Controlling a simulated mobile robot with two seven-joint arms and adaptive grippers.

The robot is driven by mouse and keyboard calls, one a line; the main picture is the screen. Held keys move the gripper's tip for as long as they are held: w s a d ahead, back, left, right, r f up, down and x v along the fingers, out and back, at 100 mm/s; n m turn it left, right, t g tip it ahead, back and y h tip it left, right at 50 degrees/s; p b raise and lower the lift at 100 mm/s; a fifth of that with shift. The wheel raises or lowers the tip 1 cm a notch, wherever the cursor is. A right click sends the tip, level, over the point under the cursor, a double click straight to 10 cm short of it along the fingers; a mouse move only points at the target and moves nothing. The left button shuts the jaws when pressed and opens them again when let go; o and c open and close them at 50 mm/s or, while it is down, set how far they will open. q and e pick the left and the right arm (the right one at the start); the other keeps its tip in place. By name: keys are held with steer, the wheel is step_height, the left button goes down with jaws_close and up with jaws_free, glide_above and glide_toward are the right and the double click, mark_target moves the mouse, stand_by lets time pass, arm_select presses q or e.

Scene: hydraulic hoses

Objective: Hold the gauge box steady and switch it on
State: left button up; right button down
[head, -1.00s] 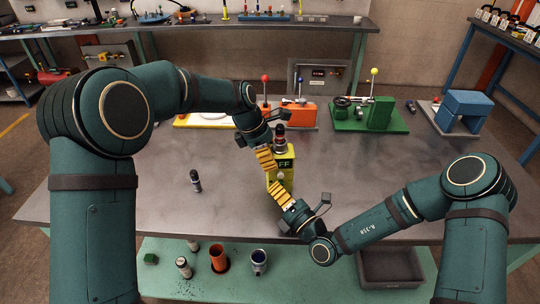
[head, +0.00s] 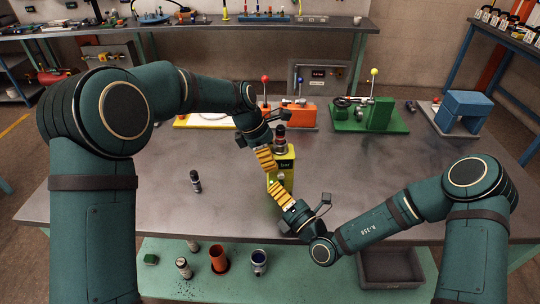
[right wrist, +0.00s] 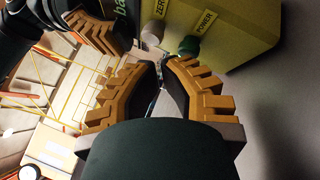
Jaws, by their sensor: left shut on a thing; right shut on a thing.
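The yellow-green gauge box (head: 287,154) stands upright on the bench, with a dark and red fitting (head: 280,138) on top. Its display (head: 285,164) shows small characters that I cannot read. My left gripper (head: 268,166) is shut on the box at its left side; its ridged fingers also show in the right wrist view (right wrist: 95,25).
A dark cylinder (head: 196,181) stands left on the bench. An orange device (head: 299,115), a green device (head: 376,116) and a blue block (head: 465,106) stand behind and to the right. A dark tray (head: 392,270) is below the front edge. The bench's middle right is clear.

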arm_select(q)
steer(key=shift+f, duration=0.1)
arm_select(e)
steer(key=shift+s+d, duration=0.15)
steer(key=shift+s, duration=1.35)
steer(key=shift+s+d, duration=0.1)
steer(key=shift+s, duration=1.4)
arm_select(q)
steer(key=o, duration=1.4)
